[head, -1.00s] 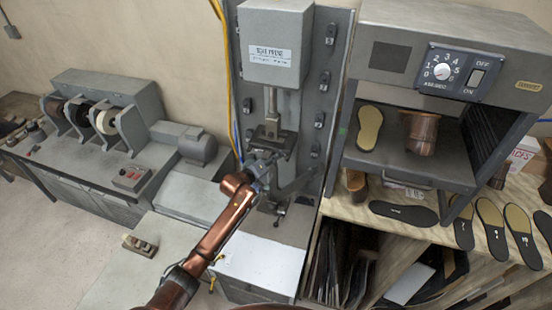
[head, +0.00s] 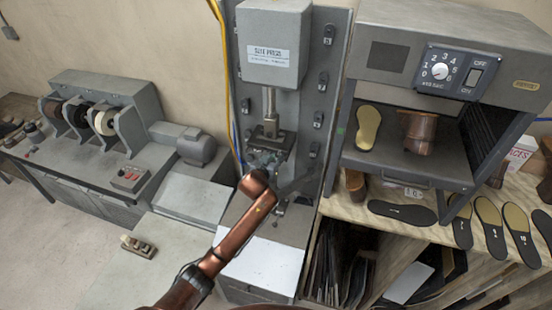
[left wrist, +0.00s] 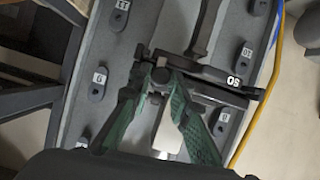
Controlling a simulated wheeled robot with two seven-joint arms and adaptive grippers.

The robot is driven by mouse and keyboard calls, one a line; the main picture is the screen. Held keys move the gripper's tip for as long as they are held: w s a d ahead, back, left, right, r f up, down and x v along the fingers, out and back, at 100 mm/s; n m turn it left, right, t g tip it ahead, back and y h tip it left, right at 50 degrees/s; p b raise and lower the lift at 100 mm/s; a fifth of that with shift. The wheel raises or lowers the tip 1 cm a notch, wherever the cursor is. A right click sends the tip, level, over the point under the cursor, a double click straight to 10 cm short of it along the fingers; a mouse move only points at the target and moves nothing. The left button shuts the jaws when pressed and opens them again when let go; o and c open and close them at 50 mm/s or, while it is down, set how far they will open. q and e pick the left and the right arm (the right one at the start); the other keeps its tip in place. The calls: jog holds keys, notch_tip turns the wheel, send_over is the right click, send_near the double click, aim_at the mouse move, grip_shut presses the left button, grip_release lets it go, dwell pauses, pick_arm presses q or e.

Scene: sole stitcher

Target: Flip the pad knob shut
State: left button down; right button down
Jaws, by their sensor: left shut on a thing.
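The sole press (head: 270,50) stands against a grey back panel with numbered hooks. Its ram (head: 270,112) comes down to a dark pad holder. In the left wrist view the holder is a dark bar (left wrist: 215,74) with an "OS" label and a small dark round knob (left wrist: 160,75) at its side. My left gripper (left wrist: 162,92), with green finger pads, is shut on the knob. In the head view my left gripper (head: 264,160) is at the pad holder, partly hidden by my own wrist. My right gripper is in neither view.
A grey oven-like cabinet (head: 450,25) with a dial and switch stands right of the press, with soles on the bench (head: 350,208) below. A grinder (head: 100,105) stands at the left. A yellow hose (head: 227,70) runs beside the press.

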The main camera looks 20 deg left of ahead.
pick_arm(q)
jog(key=shift+m+y, duration=0.3)
jog(key=shift+m, duration=0.1)
jog(key=c, duration=1.8)
grip_release()
jog(key=shift+s, duration=0.1)
jog(key=v, duration=1.1)
jog(key=shift+s+r, duration=0.25)
jog(key=shift+s, duration=0.1)
